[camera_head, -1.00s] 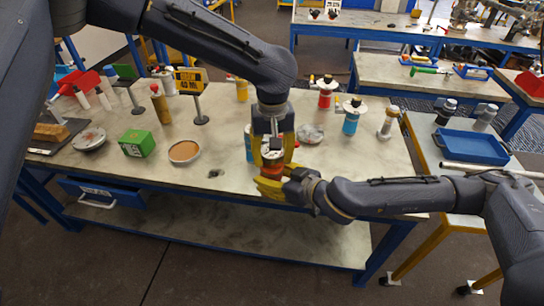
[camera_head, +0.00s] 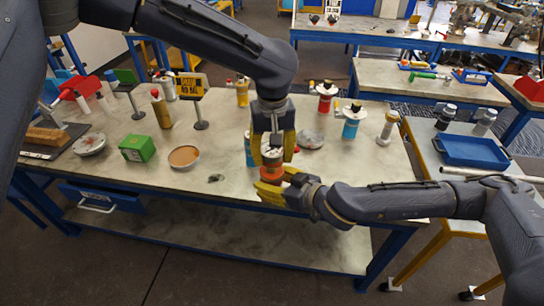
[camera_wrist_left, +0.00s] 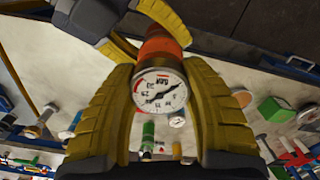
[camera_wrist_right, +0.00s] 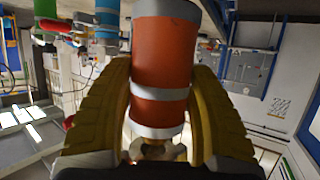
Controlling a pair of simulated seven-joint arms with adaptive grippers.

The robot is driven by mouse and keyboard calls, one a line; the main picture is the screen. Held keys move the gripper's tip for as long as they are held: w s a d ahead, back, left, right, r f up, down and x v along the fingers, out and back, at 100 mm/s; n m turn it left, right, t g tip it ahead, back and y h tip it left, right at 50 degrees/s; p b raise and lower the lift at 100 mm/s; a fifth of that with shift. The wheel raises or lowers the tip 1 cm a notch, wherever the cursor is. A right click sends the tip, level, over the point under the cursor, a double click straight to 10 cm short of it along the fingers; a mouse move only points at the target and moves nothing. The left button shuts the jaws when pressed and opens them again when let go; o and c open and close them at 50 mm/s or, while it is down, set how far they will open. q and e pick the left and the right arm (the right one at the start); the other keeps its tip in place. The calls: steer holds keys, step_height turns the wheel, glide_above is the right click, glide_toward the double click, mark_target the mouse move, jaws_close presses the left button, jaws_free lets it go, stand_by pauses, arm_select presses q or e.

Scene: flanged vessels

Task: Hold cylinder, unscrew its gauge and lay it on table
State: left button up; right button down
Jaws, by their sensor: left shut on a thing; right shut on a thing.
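The orange cylinder with pale bands (camera_wrist_right: 163,65) stands between the yellow fingers of my right gripper (camera_head: 273,190), which is shut on it above the table's front part. In the head view the cylinder's orange body (camera_head: 271,173) shows just above those fingers. The round white-faced gauge (camera_wrist_left: 160,92) sits between the fingers of my left gripper (camera_head: 272,150), which is shut on it from above. The gauge is at the cylinder's end; the joint between them is hidden, so I cannot tell whether they are still threaded together.
The table (camera_head: 230,206) has free room at its front, left of my grippers. A tan round dish (camera_head: 184,156), a green box (camera_head: 137,148) and a small dark item (camera_head: 216,178) lie there. A red vessel (camera_head: 325,98) and a blue vessel (camera_head: 351,125) stand behind right.

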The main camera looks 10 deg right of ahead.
arm_select(q)
steer(key=shift+r, duration=1.45)
arm_select(e)
steer(key=shift+r, duration=0.15)
steer(key=w+d+r+m+t+h, duration=0.4)
steer(key=w+d+m+h, duration=0.55)
steer(key=w+d, duration=0.75)
steer(key=s+d+r+m+g+h, duration=0.1)
steer(key=d+r+m+g+h, duration=0.3)
steer(key=d, duration=0.6)
steer(key=d+m+g+h, duration=0.2)
steer(key=d+m+h, duration=0.4)
steer(key=d, duration=0.3)
steer(key=shift+g, duration=0.3)
steer(key=f, duration=2)
steer(key=shift+d+f, duration=0.1)
steer(key=shift+d, duration=0.3)
steer(key=shift+s+f, duration=0.1)
steer(key=shift+f, duration=0.1)
